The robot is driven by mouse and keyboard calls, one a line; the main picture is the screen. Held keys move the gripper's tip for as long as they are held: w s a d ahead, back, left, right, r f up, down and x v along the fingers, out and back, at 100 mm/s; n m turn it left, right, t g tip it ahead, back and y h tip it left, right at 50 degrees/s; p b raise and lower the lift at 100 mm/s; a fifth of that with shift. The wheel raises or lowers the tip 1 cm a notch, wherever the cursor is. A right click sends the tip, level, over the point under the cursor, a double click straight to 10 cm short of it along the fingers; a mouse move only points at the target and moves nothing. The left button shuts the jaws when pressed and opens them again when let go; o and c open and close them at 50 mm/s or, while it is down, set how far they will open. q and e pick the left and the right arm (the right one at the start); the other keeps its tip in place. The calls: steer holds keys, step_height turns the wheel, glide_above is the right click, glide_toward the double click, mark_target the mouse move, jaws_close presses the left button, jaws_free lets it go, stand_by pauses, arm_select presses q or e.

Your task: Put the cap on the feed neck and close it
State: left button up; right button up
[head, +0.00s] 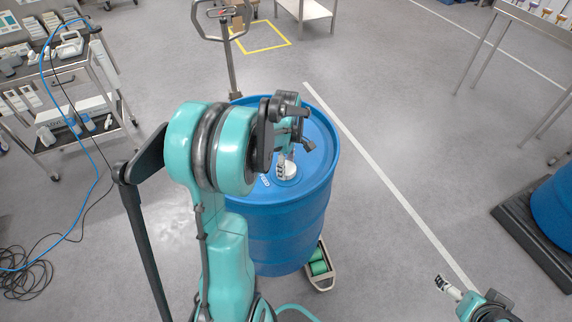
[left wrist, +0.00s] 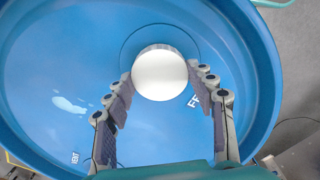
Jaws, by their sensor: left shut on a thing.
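The blue drum (head: 270,238) stands in the middle of the head view. My left gripper (head: 286,166) is over its lid and shut on a round white cap (head: 288,174). In the left wrist view the cap (left wrist: 160,74) sits between the two fingertips, inside a circular outline on the lid. Lettering beginning "FE" (left wrist: 194,100) shows beside the cap. The feed neck is hidden under the cap, and I cannot tell whether they touch. My right gripper (head: 447,287) is far from the drum at the lower right; its finger opening is unclear.
A cart with equipment (head: 68,85) stands at the left, with a blue hose and black cables on the floor. A pallet-truck handle (head: 229,45) rises behind the drum. Another blue drum (head: 555,205) is at the right edge. The floor between the drums is clear.

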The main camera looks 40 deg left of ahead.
arm_select(q)
steer(key=m, duration=0.4)
steer(key=shift+m, duration=0.3)
steer(key=m, duration=0.3)
steer(key=shift+f+m, duration=0.1)
steer(key=shift+m, duration=1.2)
steer(key=m, duration=0.3)
steer(key=shift+m, duration=1)
